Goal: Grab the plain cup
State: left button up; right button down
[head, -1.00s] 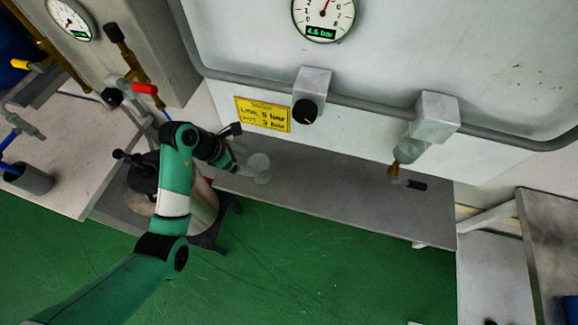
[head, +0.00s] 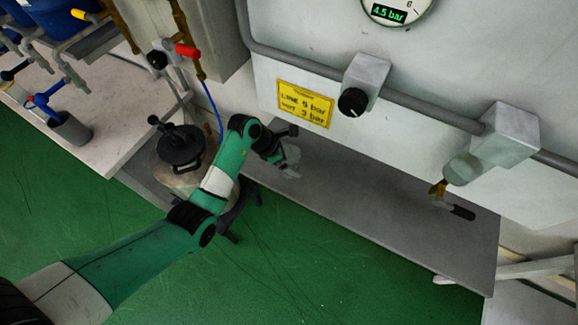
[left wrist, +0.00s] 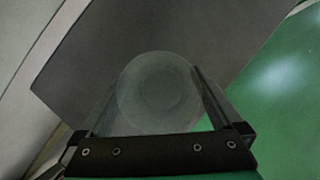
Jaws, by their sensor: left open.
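A pale translucent cup (left wrist: 157,92), round from above, stands on the grey shelf (left wrist: 95,50) in the left wrist view. My left gripper (left wrist: 155,85) is open, with one finger on each side of the cup. Whether the fingers touch it, I cannot tell. In the head view my left gripper (head: 283,163) is at the left end of the shelf (head: 370,195), and the cup (head: 292,157) shows only faintly beside and partly behind it. My right gripper is out of view.
A pot with a black lid (head: 180,147) stands close left of my arm. A grey cup (head: 70,132) stands on the left bench.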

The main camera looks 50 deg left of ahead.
pick_arm(q)
jog(key=shift+x, duration=0.8)
jog(key=shift+r, duration=0.1)
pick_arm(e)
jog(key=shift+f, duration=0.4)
